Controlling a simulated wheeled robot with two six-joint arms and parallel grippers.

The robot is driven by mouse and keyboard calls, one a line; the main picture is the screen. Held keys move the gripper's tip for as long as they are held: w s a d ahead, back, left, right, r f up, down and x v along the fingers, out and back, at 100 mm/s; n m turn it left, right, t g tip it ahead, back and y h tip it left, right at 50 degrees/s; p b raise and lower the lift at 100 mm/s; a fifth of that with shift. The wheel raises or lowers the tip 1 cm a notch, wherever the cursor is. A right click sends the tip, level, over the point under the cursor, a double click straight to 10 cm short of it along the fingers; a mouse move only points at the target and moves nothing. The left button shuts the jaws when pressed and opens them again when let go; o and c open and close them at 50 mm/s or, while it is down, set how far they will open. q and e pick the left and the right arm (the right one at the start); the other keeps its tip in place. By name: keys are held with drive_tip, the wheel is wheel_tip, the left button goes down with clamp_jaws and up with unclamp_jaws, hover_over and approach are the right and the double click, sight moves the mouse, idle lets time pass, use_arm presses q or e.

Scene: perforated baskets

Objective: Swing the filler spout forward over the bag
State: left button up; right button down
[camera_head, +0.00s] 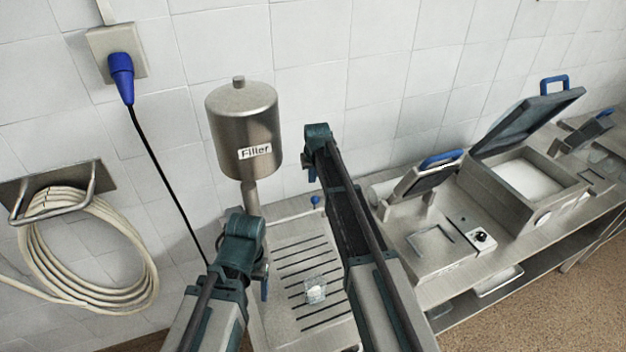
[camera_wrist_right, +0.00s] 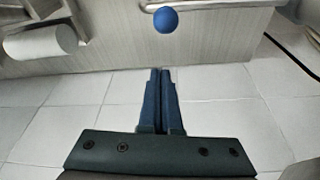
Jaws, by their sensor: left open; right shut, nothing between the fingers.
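The steel filler (camera_head: 243,130) stands against the tiled wall, with a label on its front. A blue ball knob (camera_head: 315,200) shows to its right, and also at the top of the right wrist view (camera_wrist_right: 166,19). The spout itself is hard to make out. A small clear bag (camera_head: 316,289) with something white in it sits on the slotted tray (camera_head: 290,262). My right gripper (camera_head: 311,174) is shut and empty, near the knob but apart from it; its fingers (camera_wrist_right: 160,78) touch each other. My left gripper (camera_head: 265,285) is open, left of the bag, mostly hidden by its wrist.
A bench with a sealing machine (camera_head: 437,240) and a lidded steel unit (camera_head: 535,205) stands to the right. A coiled hose (camera_head: 85,250) hangs on the wall at left. A black cable runs down from a blue plug (camera_head: 121,75) behind my left arm.

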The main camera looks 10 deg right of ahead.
drive_tip(key=f+b, duration=0.1)
drive_tip(key=s+f+b, duration=0.1)
drive_tip(key=f, duration=0.1)
drive_tip(key=s+f+b, duration=0.1)
drive_tip(key=shift+s+f+b, duration=0.1)
drive_tip(key=shift+f+b, duration=0.25)
drive_tip(key=shift+f, duration=0.05)
drive_tip(key=shift+s+d+m, duration=0.1)
drive_tip(key=shift+s+m, duration=0.2)
drive_tip(key=shift+s, duration=0.25)
drive_tip(key=s+a+m+h, duration=0.1)
drive_tip(key=s+m, duration=0.4)
drive_tip(key=s, duration=0.5)
drive_tip(key=s+a+m+g+h, duration=0.1)
drive_tip(key=s+a+m, duration=0.3)
drive_tip(key=s, duration=0.6)
drive_tip(key=shift+s+a+m+g+h, duration=0.2)
drive_tip(key=shift+a+m+g+h, duration=0.15)
drive_tip(key=shift+m, duration=0.35)
